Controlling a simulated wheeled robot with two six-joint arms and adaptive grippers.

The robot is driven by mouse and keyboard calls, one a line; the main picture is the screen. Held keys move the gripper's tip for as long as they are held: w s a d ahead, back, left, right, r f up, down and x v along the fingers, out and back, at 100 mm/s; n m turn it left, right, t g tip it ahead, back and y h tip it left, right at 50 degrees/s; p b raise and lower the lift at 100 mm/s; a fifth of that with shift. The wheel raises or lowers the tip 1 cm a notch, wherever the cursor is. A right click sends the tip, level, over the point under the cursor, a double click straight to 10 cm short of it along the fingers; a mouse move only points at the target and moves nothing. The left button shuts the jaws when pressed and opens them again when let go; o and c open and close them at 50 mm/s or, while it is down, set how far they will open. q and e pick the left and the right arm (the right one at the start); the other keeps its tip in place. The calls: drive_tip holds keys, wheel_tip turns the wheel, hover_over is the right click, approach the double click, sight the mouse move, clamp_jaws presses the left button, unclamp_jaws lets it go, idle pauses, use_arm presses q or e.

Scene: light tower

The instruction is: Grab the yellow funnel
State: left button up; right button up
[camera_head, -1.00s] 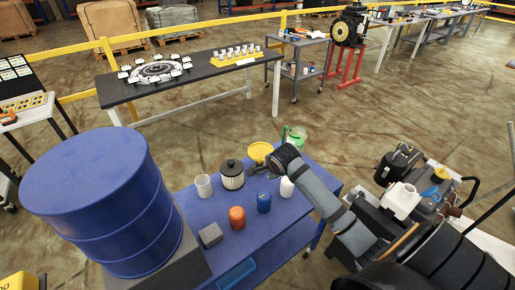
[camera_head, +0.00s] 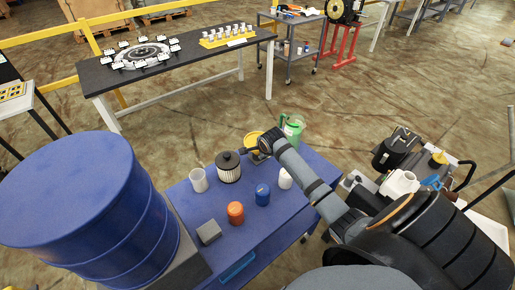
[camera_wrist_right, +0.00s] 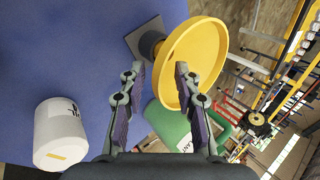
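The yellow funnel (camera_head: 252,139) stands at the far edge of the blue table, partly hidden by my right gripper. In the right wrist view the funnel (camera_wrist_right: 195,58) shows its wide round rim, with a dark neck above a grey square plate (camera_wrist_right: 143,38). My right gripper (camera_wrist_right: 158,70) is open and empty. Its right finger overlaps the funnel's near rim in the picture; its left finger is left of it, over the blue table. I cannot tell whether it touches. In the head view the right gripper (camera_head: 246,151) is beside the funnel. My left gripper is not in view.
A black-capped filter (camera_head: 228,168), white cup (camera_head: 199,180), white bottle (camera_head: 285,179), blue can (camera_head: 262,194), orange can (camera_head: 236,212) and grey block (camera_head: 209,232) stand on the blue table (camera_head: 190,207). A blue drum (camera_head: 85,205) is at left.

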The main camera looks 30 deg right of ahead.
drive_tip(key=x, duration=0.3)
drive_tip(key=shift+w+d+f, duration=0.1)
drive_tip(key=shift+w+d, duration=0.1)
drive_tip(key=shift+s, duration=0.15)
drive_tip(key=c, duration=0.4)
drive_tip(key=shift+c, duration=1.1)
clamp_jaws()
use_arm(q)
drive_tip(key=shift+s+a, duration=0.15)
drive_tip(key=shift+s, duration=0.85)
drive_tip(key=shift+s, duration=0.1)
